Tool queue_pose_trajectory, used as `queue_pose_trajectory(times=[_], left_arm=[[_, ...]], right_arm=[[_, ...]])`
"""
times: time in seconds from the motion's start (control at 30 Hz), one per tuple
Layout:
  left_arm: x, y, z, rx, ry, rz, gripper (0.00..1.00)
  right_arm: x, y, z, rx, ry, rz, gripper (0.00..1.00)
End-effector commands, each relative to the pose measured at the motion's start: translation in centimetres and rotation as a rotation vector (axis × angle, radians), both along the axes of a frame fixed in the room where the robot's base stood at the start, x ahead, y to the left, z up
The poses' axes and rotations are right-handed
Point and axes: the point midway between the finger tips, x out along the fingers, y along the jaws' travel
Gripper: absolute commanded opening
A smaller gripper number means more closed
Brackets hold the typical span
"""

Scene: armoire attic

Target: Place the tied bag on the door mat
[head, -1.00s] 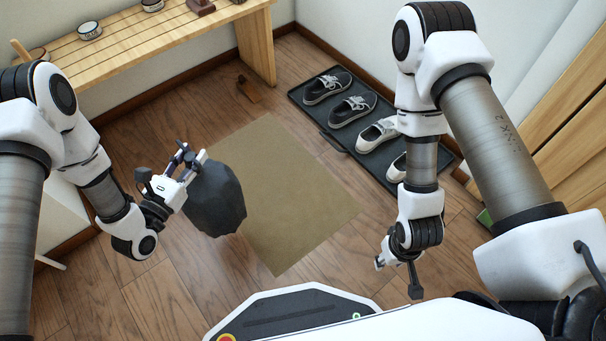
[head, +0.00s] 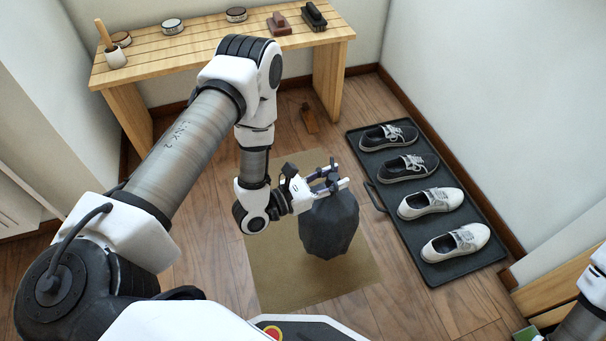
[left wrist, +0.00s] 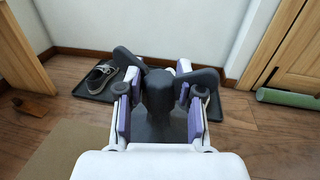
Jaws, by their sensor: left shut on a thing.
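The tied bag (head: 329,226) is dark grey and lumpy. My left gripper (head: 332,181) is shut on its top, and the bag hangs upright below the fingers. In the left wrist view the bag's knotted neck (left wrist: 160,92) sits between the purple-padded fingers (left wrist: 158,112). The door mat (head: 283,282) is a flat tan rectangle on the wooden floor. In the head view the bag overlaps the mat's middle and right part; whether it touches the mat I cannot tell. My right gripper is out of view.
A black shoe tray (head: 374,174) with two dark and two white shoes lies right of the mat. A wooden bench (head: 200,48) with small shoe-care items stands behind. A brown object (head: 309,119) lies on the floor near the bench. A green roll (left wrist: 287,98) lies at right in the wrist view.

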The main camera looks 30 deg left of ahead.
Motion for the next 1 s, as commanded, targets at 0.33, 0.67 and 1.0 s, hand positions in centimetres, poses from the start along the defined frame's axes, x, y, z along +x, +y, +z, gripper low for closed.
queue_pose_trajectory(times=[0.33, 0.67, 1.0], left_arm=[[-6.8, 8.1, -3.4, -0.006, 0.005, 0.122, 0.0], [-12.6, 13.0, -4.1, 0.004, -0.015, 0.228, 0.0], [-11.7, 13.6, -4.4, 0.008, -0.026, 0.245, 0.0]], right_arm=[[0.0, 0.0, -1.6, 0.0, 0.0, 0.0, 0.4], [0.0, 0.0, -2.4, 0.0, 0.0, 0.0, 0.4], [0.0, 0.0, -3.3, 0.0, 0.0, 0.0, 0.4]])
